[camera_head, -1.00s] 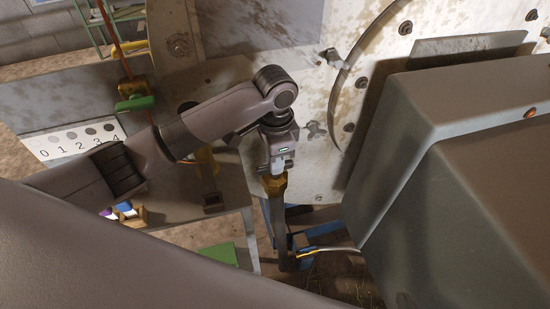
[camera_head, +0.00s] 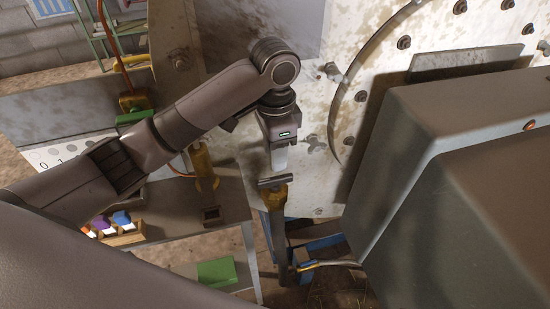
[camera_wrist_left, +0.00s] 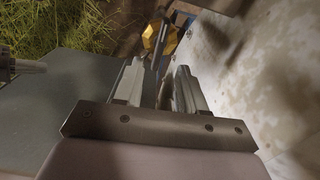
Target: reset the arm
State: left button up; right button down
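My left arm comes in from the left in the head view and bends down at its wrist. Its gripper (camera_head: 279,160) points down above an upright dark pipe (camera_head: 280,235) with a flat grey bar (camera_head: 272,183) at its top. In the left wrist view, the two fingers stand apart with nothing held between them, so the gripper (camera_wrist_left: 158,75) is open. A yellow brass fitting (camera_wrist_left: 165,38) with a dark bar across it lies just beyond the fingertips.
A big grey housing (camera_head: 430,150) fills the right, close to the arm. A pale stained metal wall (camera_head: 320,110) stands behind the gripper. On the left are a yellow valve (camera_head: 203,165), a small rack with coloured pieces (camera_head: 120,232), a green pad (camera_head: 217,272) and a numbered card (camera_head: 45,158).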

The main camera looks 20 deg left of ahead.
dwell(0.4)
pick_arm(q)
jog(key=s+d+f+n+t+h, duration=0.1)
jog(key=s+d+f+n+h, duration=0.2)
jog(key=s+f, duration=0.7)
jog(key=s+a+f+n+t+y, duration=0.25)
jog(key=s+a+n, duration=0.35)
jog(key=s+a, duration=0.75)
jog(key=w+d+f+t+h, duration=0.1)
jog(key=w+d+f+t, duration=0.3)
jog(key=f+t, duration=0.3)
jog(key=shift+w+d+f+m+h, duration=0.15)
jog(key=shift+w+f+m+h, duration=0.25)
jog(key=shift+w+f, duration=0.5)
